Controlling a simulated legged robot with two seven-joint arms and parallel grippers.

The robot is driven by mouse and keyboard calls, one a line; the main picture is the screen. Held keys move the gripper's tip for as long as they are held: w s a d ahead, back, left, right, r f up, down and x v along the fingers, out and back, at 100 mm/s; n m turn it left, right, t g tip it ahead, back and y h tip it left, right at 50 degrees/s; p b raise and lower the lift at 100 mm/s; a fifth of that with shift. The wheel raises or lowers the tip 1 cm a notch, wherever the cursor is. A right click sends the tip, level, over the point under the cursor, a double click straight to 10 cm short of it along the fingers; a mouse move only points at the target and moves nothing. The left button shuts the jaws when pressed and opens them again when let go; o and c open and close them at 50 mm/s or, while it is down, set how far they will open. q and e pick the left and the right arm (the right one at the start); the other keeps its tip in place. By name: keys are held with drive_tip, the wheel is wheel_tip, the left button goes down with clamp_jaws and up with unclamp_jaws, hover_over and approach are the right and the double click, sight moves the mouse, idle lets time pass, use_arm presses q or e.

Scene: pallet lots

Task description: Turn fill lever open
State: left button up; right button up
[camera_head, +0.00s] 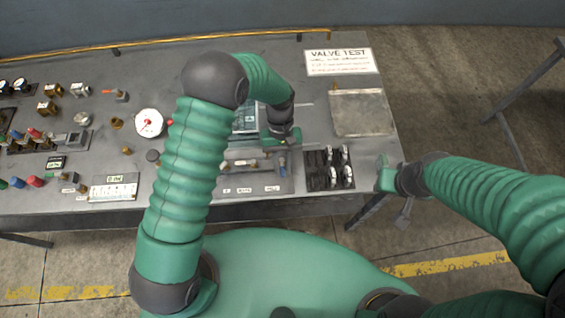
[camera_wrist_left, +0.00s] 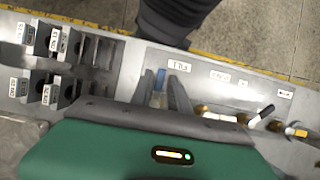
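The fill lever (camera_wrist_left: 160,79) shows as a blue handle in the left wrist view, beside a white label reading FILL (camera_wrist_left: 178,66). My left gripper (camera_wrist_left: 163,92) is open, with one dark finger on each side of the blue handle; I cannot tell whether either finger touches it. In the head view the blue lever (camera_head: 282,162) is at the right end of the valve panel, just below my left gripper (camera_head: 281,145). My right gripper (camera_head: 386,178) is off the table's right edge, away from the lever, and its fingers are unclear.
A row of valves (camera_wrist_left: 225,114) lies to the right of the lever in the wrist view. A block of black-and-silver switches (camera_head: 328,168) stands right of the panel in the head view. A grey square plate (camera_head: 361,113) and VALVE TEST sign (camera_head: 339,61) are behind it.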

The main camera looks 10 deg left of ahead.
use_arm(q)
drive_tip(key=shift+w+r, duration=0.25)
drive_tip(key=shift+r, duration=0.05)
drive_tip(key=b+v, duration=0.2)
drive_tip(key=v, duration=1.4)
drive_tip(key=shift+r, duration=0.1)
drive_tip(key=s+a+f+m+t+y, duration=0.1)
drive_tip(key=s+a+f+m+t, duration=0.2)
drive_tip(key=s+a+t, duration=0.4)
drive_tip(key=s+a, duration=0.2)
drive_tip(key=s, duration=0.4)
drive_tip(key=shift+s+a+f+b, duration=0.3)
drive_tip(key=shift+s+a+f, duration=0.05)
drive_tip(key=shift+s+r, duration=0.1)
drive_tip(key=shift+s, duration=0.05)
